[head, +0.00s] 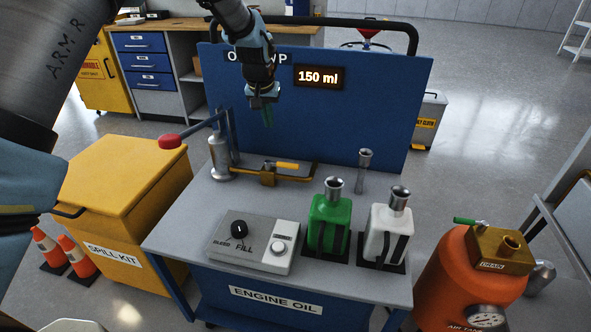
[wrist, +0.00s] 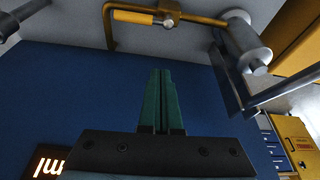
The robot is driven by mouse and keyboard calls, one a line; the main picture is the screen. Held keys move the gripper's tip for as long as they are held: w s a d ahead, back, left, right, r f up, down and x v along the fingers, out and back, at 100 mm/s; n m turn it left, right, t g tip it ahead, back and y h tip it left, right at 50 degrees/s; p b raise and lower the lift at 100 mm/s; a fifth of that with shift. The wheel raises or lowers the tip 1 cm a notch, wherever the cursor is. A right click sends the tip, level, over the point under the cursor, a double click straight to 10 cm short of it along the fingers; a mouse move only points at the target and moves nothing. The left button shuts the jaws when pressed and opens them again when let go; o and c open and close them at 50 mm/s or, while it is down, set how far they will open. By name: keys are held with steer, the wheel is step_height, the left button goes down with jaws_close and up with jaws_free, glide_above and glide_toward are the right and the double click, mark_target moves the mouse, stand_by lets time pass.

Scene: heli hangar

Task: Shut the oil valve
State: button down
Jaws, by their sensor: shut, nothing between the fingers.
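The oil valve has a yellow lever (head: 287,166) on a brass pipe (head: 308,172) at the back of the oil cart's top. The lever appears to lie along the pipe. The lever (wrist: 135,17) and valve body (wrist: 168,12) also show at the top of the wrist view. My gripper (head: 268,122) is above and behind the valve, in front of the blue back panel, pointing down. Its green fingers (wrist: 165,72) are together, empty and apart from the lever. A display (head: 318,77) on the panel reads 150 ml.
A metal pump (head: 218,157) with a red-knobbed handle (head: 172,141) stands left of the valve. Green (head: 330,222) and white (head: 389,226) bottles and a control box (head: 250,243) are nearer. An orange air tank (head: 458,275) stands at the right.

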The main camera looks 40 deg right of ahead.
mark_target(283, 167)
steer(key=s+d+f+m, duration=0.1)
steer(key=s+d+f, duration=0.1)
steer(key=s+d, duration=0.2)
steer(key=shift+d+f, duration=0.15)
steer(key=shift+d, duration=0.2)
step_height(283, 167, down, 10)
steer(key=p, duration=0.3)
steer(key=shift+a, duration=0.25)
